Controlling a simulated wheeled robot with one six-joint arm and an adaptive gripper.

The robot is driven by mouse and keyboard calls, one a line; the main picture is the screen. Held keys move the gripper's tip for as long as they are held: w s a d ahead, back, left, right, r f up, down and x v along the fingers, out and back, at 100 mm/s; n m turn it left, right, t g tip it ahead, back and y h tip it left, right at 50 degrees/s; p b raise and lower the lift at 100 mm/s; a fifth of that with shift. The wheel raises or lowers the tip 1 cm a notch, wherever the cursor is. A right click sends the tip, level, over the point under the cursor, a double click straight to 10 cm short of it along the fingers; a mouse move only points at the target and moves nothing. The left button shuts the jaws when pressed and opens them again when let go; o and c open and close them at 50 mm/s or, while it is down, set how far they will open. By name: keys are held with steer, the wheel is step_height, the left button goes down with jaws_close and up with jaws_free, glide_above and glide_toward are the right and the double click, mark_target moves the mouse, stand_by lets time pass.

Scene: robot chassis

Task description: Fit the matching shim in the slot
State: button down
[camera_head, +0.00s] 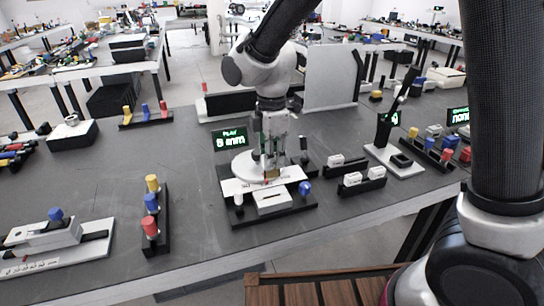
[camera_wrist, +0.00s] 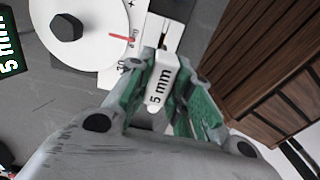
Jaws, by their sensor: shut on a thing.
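My gripper (camera_head: 271,170) is over the white gauge fixture (camera_head: 233,188) in the middle of the table. In the wrist view my gripper (camera_wrist: 163,85) is shut on a white shim (camera_wrist: 162,84) marked "5 mm", held between the green-sided fingers. The fixture's round white dial (camera_wrist: 92,22) with a red pointer (camera_wrist: 122,39) lies just beyond it. A display (camera_head: 230,140) behind the fixture reads "PLAY 5 mm". The slot is hidden by the gripper and shim, so I cannot tell whether the shim is in it.
Other white shims (camera_head: 350,188) sit in two black racks right of the fixture. A blue knob (camera_head: 305,187) is at the fixture's right. A rack of coloured knobs (camera_head: 151,203) stands to the left. A black-and-white stand (camera_head: 386,133) is to the right. Grey table is bare between them.

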mark_target(272, 177)
steer(key=shift+f, duration=0.15)
steer(key=shift+f, duration=2.75)
steer(key=shift+f, duration=2)
steer(key=c, duration=1.2)
jaws_free()
step_height(272, 177, up, 12)
steer(key=shift+f, duration=0.1)
